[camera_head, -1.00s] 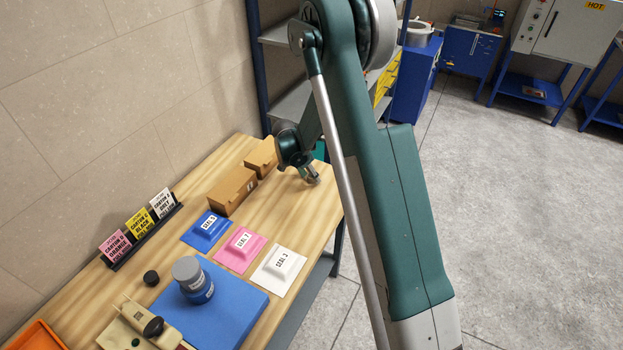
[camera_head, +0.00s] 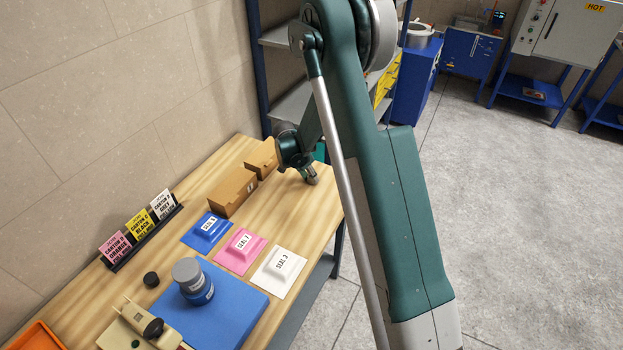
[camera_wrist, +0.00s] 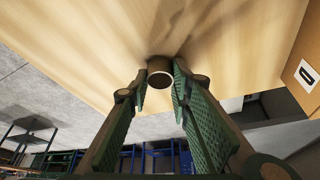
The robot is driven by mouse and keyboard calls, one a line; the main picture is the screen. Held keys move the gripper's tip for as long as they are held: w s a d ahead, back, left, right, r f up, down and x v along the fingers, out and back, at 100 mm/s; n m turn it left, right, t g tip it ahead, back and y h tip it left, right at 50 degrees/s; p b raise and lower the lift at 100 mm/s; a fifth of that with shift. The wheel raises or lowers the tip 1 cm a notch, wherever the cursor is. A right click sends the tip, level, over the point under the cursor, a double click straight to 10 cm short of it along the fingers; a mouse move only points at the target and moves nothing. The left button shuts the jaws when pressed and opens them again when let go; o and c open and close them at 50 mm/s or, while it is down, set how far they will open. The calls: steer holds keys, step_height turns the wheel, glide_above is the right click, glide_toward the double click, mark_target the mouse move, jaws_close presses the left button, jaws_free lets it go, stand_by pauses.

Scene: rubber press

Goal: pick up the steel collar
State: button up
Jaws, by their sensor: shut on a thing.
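The steel collar (camera_wrist: 160,72) is a small grey-brown ring, seen end-on with its opening towards the wrist camera. It sits between the two green-padded fingertips of my gripper (camera_wrist: 160,82), which are shut on it. The collar is at the wooden bench top, and I cannot tell whether it touches the wood or hangs just above. In the head view my gripper (camera_head: 311,177) points down at the bench's far right end, and the collar is too small there to tell apart from the fingertips.
Cardboard boxes (camera_head: 232,192) stand left of my gripper on the bench (camera_head: 325,205). Nearer lie blue, pink and white seal packs (camera_head: 239,246), then a blue mat (camera_head: 235,306) with a grey-lidded jar (camera_head: 192,280). The bench's right edge is close to my gripper.

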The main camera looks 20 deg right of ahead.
steer(key=shift+r, duration=0.15)
step_height(320, 180, up, 10)
steer(key=b, duration=0.1)
stand_by(0.6)
